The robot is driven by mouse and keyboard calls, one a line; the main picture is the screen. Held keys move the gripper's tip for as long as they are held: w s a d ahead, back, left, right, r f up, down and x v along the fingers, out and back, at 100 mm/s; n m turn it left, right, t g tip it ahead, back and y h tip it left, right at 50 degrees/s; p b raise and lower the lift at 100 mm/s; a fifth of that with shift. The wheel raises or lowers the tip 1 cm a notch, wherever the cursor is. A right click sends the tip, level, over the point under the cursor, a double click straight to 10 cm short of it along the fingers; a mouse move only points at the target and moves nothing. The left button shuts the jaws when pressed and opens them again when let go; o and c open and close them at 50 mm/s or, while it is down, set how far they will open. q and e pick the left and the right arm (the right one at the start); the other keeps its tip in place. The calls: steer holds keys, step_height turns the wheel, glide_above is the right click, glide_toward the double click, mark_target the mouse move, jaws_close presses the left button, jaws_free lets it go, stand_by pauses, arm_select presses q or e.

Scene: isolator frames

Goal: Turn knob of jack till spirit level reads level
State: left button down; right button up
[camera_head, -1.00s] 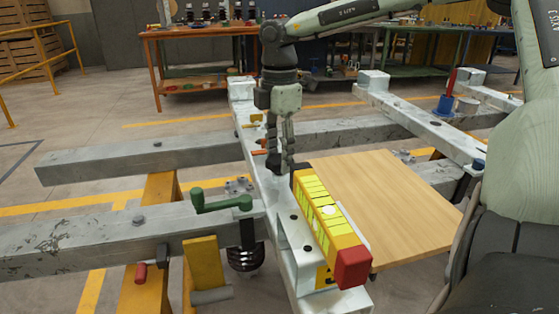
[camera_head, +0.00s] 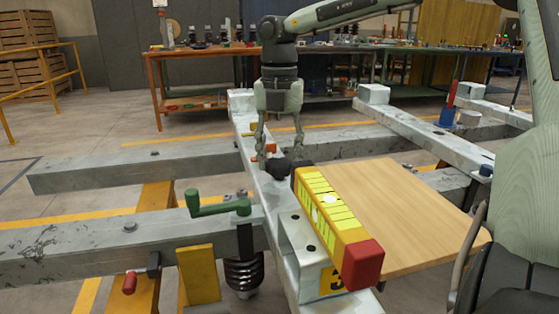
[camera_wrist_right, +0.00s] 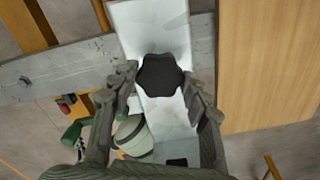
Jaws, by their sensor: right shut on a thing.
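A black lobed knob (camera_head: 278,168) stands on the white beam, just behind the far end of the spirit level. In the right wrist view the knob (camera_wrist_right: 160,74) lies between my fingertips. My right gripper (camera_head: 280,158) points down from above, one finger on each side of the knob, shut on it. The yellow spirit level (camera_head: 318,190) with red end cap (camera_head: 362,264) lies lengthwise along the beam. A pale round spot (camera_head: 330,198) shows in its yellow-green scale; I cannot tell whether it reads level. My left gripper is out of view.
A green crank handle (camera_head: 215,206) stands left of the white beam (camera_head: 243,120), above a black ribbed part (camera_head: 244,274). A wooden board (camera_head: 400,210) lies right of the level. Grey cross beams (camera_head: 90,170) run left. Workbenches (camera_head: 195,60) stand behind.

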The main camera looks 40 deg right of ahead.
mark_target(279, 162)
steer(key=n, duration=0.4)
steer(key=shift+w+r+n, duration=0.1)
steer(key=shift+r+n, duration=0.05)
steer(key=shift+n, duration=0.15)
steer(key=shift+w+n, duration=0.1)
steer(key=shift+n, duration=1.4)
steer(key=shift+r, duration=0.1)
steer(key=o, duration=0.9)
steer(key=shift+o, duration=1.2)
step_height(279, 162, up, 12)
